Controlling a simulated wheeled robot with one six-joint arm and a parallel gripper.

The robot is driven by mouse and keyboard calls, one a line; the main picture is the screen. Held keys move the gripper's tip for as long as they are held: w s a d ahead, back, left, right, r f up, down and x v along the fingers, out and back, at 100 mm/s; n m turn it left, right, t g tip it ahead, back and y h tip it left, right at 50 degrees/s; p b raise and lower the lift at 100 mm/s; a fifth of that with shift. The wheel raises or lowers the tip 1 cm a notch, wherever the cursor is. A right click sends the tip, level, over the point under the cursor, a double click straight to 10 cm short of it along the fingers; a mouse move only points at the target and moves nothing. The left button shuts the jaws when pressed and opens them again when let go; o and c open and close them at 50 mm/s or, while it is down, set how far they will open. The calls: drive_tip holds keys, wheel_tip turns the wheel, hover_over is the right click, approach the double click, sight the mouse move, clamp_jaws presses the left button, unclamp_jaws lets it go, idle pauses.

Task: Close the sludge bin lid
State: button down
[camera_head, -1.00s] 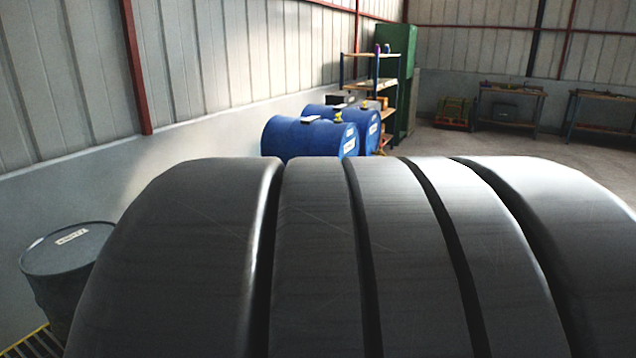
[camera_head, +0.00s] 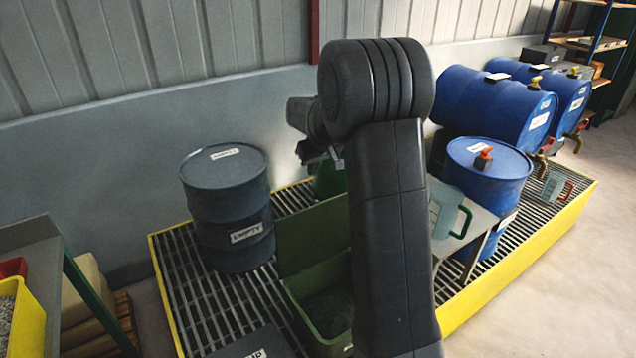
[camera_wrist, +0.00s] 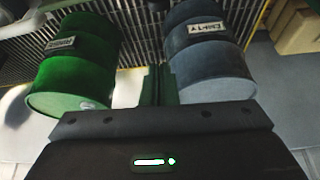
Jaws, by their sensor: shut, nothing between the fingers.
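The sludge bin (camera_head: 308,305) is a green box on the grating, open at the top with dark sludge inside. Its green lid (camera_head: 312,235) stands up at the bin's far side. My arm hides the bin's right part and the lid's right edge. My gripper (camera_head: 325,158) is shut and empty, above and behind the raised lid in the head view; the gap to it is hard to judge.
A grey drum (camera_head: 228,205) stands left of the bin, and a green drum (camera_head: 328,180) is behind my gripper. A blue drum (camera_head: 485,185) and a jug (camera_head: 447,215) are at right. A yellow-edged grating (camera_head: 185,285) lies beneath. A bench (camera_head: 35,250) is at left.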

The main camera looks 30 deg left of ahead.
wheel_tip(320, 180, down, 9)
drive_tip(key=p, duration=0.1)
idle(0.5)
drive_tip(key=shift+s+d+f, duration=0.1)
drive_tip(key=shift+d+f, duration=0.05)
